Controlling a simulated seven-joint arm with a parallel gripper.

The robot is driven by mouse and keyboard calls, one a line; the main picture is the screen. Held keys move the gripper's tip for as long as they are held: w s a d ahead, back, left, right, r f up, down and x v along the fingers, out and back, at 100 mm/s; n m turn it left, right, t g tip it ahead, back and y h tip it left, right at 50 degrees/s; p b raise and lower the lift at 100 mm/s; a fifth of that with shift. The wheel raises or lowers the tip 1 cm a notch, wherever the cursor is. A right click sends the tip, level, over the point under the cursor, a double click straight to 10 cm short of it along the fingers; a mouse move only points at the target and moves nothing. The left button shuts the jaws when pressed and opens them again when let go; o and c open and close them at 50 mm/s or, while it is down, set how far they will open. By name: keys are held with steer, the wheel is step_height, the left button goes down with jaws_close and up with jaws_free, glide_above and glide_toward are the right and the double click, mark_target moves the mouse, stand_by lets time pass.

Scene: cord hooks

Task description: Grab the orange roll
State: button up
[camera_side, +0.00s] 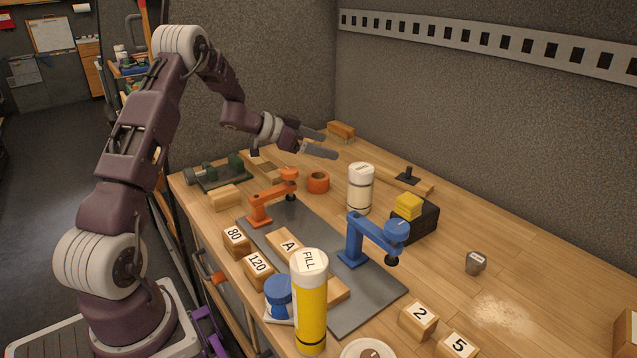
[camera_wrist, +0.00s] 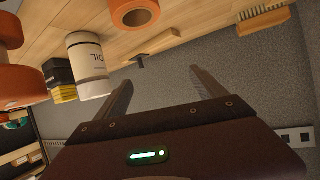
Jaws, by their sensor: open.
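The orange roll (camera_side: 318,182), a ring with a hole in its middle, sits on the wooden bench between the orange hook stand (camera_side: 270,199) and the white canister (camera_side: 360,188). It also shows at the top of the wrist view (camera_wrist: 134,12), partly cut by the edge. My gripper (camera_side: 329,144) is above the bench, higher than the roll and apart from it. In the wrist view the two fingers of my gripper (camera_wrist: 160,82) are spread with nothing between them.
A blue hook stand (camera_side: 372,240) and a yellow FILL bottle (camera_side: 311,305) stand nearer the front. A black block with yellow pieces (camera_side: 413,217) is right of the canister. A wooden brush (camera_side: 341,131) lies by the back wall. The bench's right side is mostly clear.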

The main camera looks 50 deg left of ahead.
mark_target(328, 178)
steer(key=shift+g+h, duration=0.3)
steer(key=shift+h, duration=0.2)
steer(key=f, duration=0.5)
steer(key=s+f, duration=0.1)
steer(key=f, duration=0.2)
steer(key=shift+w+d+f, duration=0.25)
steer(key=shift+w+f, duration=0.2)
steer(key=shift+f, duration=0.1)
steer(key=shift+w+d+f, duration=0.2)
steer(key=shift+w+f, duration=0.2)
steer(key=shift+f, duration=0.1)
steer(key=shift+w+d+f, duration=0.1)
steer(key=shift+w+f, duration=0.1)
steer(key=shift+w, duration=0.2)
steer(key=shift+r, duration=0.1)
steer(key=c, duration=1.5)
